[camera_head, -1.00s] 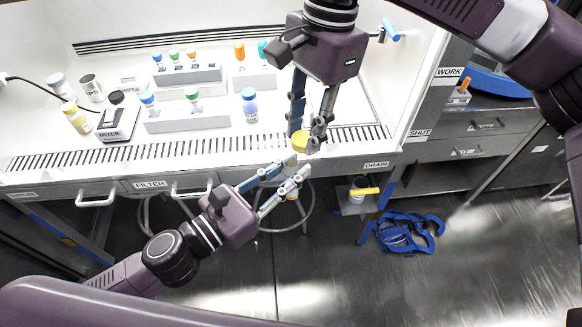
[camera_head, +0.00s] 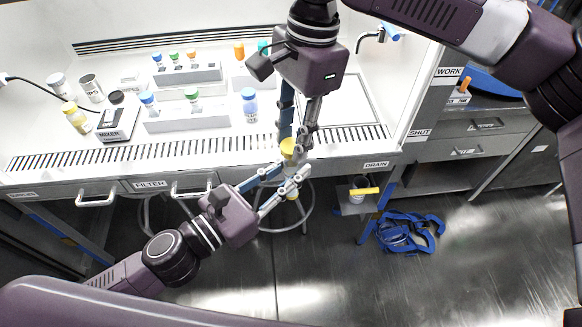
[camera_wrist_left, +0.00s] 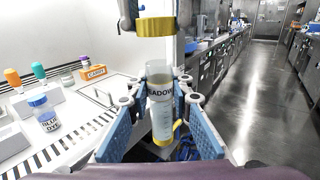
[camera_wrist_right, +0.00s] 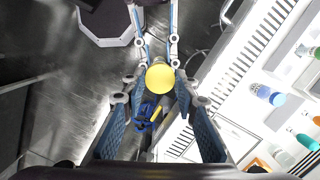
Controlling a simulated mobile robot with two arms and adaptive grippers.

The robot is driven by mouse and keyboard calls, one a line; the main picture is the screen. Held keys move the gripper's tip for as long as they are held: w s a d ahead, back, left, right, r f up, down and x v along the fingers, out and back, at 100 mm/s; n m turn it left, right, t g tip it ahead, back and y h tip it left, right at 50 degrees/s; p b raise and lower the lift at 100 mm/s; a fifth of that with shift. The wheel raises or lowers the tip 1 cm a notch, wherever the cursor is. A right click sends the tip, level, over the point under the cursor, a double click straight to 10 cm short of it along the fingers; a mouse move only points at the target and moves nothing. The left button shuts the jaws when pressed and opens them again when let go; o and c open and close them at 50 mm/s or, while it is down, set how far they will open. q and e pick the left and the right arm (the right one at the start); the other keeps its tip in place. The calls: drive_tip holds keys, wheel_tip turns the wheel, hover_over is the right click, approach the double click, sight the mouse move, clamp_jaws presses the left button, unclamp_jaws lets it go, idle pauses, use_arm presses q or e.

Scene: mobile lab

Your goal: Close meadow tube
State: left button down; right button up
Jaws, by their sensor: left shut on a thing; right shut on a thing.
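The clear meadow tube (camera_wrist_left: 161,108), labelled "MEADOW" and with a yellow lower end, stands upright between the fingers of my left gripper (camera_wrist_left: 163,112), which is shut on it. The tube's mouth is uncovered. A yellow cap (camera_wrist_left: 156,26) hangs just above the mouth with a visible gap in the left wrist view. My right gripper (camera_wrist_right: 158,80) is shut on the cap, seen from above as a yellow disc. In the head view the right gripper (camera_head: 292,142) holds the cap (camera_head: 288,147) above the left gripper (camera_head: 287,180), which hides most of the tube.
The hood bench holds racks with capped tubes (camera_head: 186,113), a mixer (camera_head: 118,122) and a blue-capped blue dye bottle (camera_head: 249,105). The bench's front edge lies close behind my grippers.

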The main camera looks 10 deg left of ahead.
drive_tip(key=shift+f, duration=0.5)
idle(0.5)
drive_tip(key=shift+f, duration=0.85)
drive_tip(key=shift+f, duration=0.55)
drive_tip(key=m+t, duration=0.1)
drive_tip(key=m, duration=0.5)
drive_tip(key=shift+s+m, duration=0.1)
drive_tip(key=shift+m, duration=0.3)
drive_tip(key=o, duration=0.7)
